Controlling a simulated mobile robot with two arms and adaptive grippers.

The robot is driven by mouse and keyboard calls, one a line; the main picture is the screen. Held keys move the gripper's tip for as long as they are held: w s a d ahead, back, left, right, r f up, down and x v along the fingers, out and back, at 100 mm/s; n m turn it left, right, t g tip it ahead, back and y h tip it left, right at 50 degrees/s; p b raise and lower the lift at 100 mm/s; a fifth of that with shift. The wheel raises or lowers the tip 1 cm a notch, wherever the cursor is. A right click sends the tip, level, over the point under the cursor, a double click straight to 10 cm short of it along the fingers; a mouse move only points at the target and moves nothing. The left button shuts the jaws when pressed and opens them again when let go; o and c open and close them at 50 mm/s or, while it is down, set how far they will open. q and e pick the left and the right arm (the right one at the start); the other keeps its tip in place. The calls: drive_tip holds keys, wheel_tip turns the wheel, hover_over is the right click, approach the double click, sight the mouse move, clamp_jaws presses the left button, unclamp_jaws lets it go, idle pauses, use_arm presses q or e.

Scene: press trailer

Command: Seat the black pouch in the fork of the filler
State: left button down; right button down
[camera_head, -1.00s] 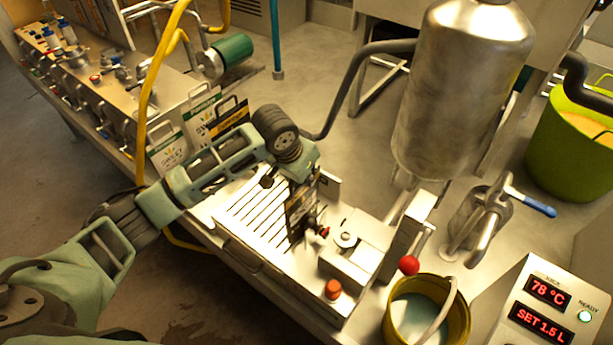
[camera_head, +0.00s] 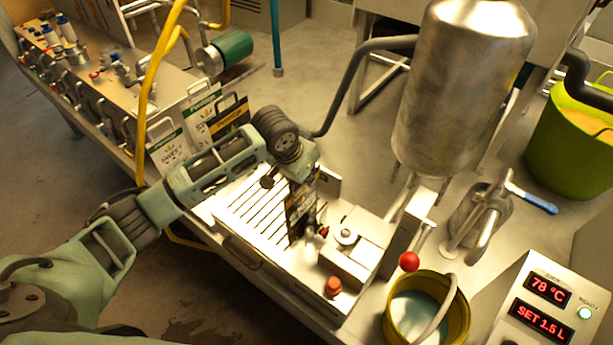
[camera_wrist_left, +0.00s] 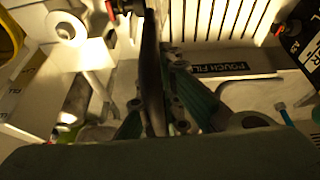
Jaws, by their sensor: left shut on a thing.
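My left gripper (camera_head: 300,174) is shut on the top of a black pouch (camera_head: 299,216), which hangs upright above the filler's slotted tray. In the left wrist view, the pouch (camera_wrist_left: 152,75) shows nearly edge-on between the fingers (camera_wrist_left: 155,115). The filler (camera_head: 352,250) is a pale machine with a slotted tray on its left. Its small red-and-black fitting (camera_head: 321,231) lies close to the pouch's right edge. I cannot make out the fork clearly, or whether the pouch touches it. My right gripper is out of view.
White, green and black pouches (camera_head: 168,150) stand in a row behind my arm. A steel tank (camera_head: 463,90) stands behind the filler. A yellow bucket (camera_head: 460,322) and a red knob (camera_head: 409,261) are at its right. A yellow hose (camera_head: 146,95) runs down at the left.

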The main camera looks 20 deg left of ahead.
use_arm(q)
drive_tip(key=c, duration=1.9)
unclamp_jaws()
drive_tip(key=shift+o, duration=0.2)
drive_tip(key=shift+r, duration=0.1)
drive_tip(key=v, duration=1.1)
drive_tip(key=shift+s+r, duration=0.15)
drive_tip(key=shift+r, duration=0.25)
